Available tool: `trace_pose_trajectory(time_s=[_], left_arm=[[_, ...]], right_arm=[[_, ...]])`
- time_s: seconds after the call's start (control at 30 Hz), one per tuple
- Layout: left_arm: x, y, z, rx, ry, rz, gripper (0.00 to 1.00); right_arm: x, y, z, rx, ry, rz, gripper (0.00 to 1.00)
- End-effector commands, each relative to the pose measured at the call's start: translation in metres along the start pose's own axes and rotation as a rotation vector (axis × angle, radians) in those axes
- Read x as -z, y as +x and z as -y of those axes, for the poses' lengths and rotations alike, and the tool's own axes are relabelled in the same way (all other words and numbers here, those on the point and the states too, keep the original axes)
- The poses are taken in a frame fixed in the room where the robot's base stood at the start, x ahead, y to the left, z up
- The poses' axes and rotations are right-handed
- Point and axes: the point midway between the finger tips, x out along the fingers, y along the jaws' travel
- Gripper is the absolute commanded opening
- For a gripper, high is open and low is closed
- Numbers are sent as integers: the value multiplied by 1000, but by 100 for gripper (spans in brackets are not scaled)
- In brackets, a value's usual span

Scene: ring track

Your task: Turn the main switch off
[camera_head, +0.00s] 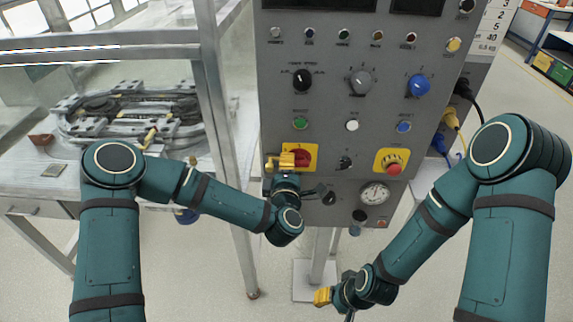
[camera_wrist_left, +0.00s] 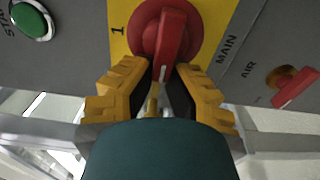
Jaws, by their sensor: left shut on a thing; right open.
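The main switch is a red rotary knob (camera_head: 304,153) on a yellow plate, low on the left of the grey control panel. In the left wrist view the knob (camera_wrist_left: 163,28) has a raised handle pointing down in the picture. A "1" shows on the plate, and "MAIN" is printed on the panel beside it. My left gripper (camera_head: 286,161) is at the switch; its yellow fingers (camera_wrist_left: 161,88) are shut on the handle, one on each side. My right gripper (camera_head: 323,296) is open and empty, low in front of the panel, away from the controls.
A green button (camera_head: 300,123) sits above the switch. A metal frame post (camera_head: 213,90) stands close to my left arm.

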Motion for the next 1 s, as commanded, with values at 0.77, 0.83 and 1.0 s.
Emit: trace_pose_trajectory(time_s=[0.77,0.83,1.0], left_arm=[[-4,-30,-1,-1,-2,12,46],[-5,-44,-1,0,-2,13,46],[-5,-79,-1,0,-2,14,46]], right_arm=[[0,0,0,0,0,0,47],[0,0,0,0,0,0,47],[0,0,0,0,0,0,47]])
